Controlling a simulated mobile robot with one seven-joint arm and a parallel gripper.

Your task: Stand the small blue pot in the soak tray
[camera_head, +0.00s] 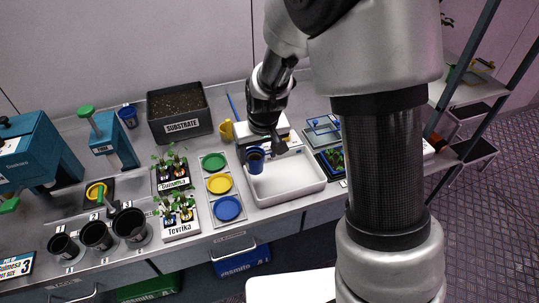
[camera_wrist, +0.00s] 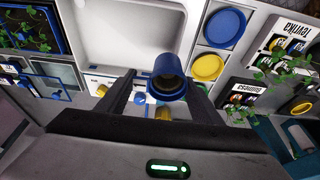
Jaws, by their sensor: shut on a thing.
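The small blue pot (camera_head: 256,164) is in my gripper (camera_head: 268,146), at the left part of the white soak tray (camera_head: 290,202). In the wrist view the blue pot (camera_wrist: 168,86) sits between the two dark fingers of my gripper (camera_wrist: 160,98), with its dark open mouth showing. The pot looks upright in the head view. The soak tray (camera_wrist: 85,35) looks empty and lies beyond the pot in the wrist view. I cannot tell whether the pot's bottom touches the tray.
Left of the tray is a holder with green (camera_head: 213,163), yellow (camera_head: 219,183) and blue (camera_head: 228,207) discs. A substrate box (camera_head: 181,126) and yellow cup (camera_head: 226,130) are behind. Another blue pot (camera_head: 128,117) stands at the back.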

